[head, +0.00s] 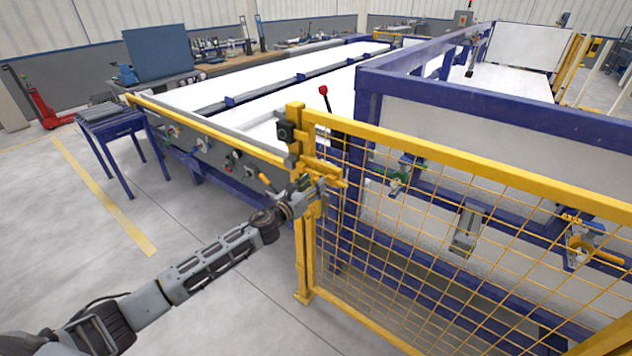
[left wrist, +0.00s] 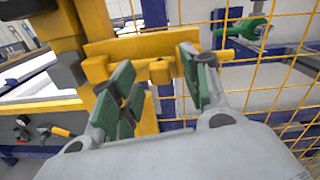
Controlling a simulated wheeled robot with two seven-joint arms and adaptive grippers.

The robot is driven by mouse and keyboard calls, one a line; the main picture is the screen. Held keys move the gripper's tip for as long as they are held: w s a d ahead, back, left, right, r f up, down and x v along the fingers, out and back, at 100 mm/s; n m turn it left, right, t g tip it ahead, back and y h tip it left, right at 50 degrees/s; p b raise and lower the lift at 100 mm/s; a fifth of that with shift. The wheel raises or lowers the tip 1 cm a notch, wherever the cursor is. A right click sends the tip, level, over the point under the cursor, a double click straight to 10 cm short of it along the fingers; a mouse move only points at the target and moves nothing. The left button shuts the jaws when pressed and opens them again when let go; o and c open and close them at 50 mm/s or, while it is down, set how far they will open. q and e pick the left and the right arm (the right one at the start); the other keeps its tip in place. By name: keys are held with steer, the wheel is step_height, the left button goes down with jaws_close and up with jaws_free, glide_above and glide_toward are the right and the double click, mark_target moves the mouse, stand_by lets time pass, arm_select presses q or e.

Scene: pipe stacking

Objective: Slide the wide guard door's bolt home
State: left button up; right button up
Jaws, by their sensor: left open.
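The wide guard door (head: 450,230) is a yellow frame with wire mesh on the right of the head view, beside a yellow post (head: 301,250). Its yellow bolt (head: 325,172) sits on the door's edge near the post. In the left wrist view the bolt (left wrist: 160,72) is a horizontal bar with a knob, under a yellow plate. My left gripper (head: 316,190) is at the bolt. In the left wrist view its green-padded fingers (left wrist: 152,85) are open, one on each side of the knob. I cannot tell whether they touch it. My right gripper is not in view.
Blue machine framing (head: 480,105) stands behind the mesh. A white-topped conveyor table (head: 240,90) with valves on its side lies beyond the post. A small blue roller stand (head: 110,120) is at left. The floor (head: 200,215) around my left arm is clear.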

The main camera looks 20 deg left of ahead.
arm_select(q)
steer(key=shift+x, duration=1.15)
jaws_close()
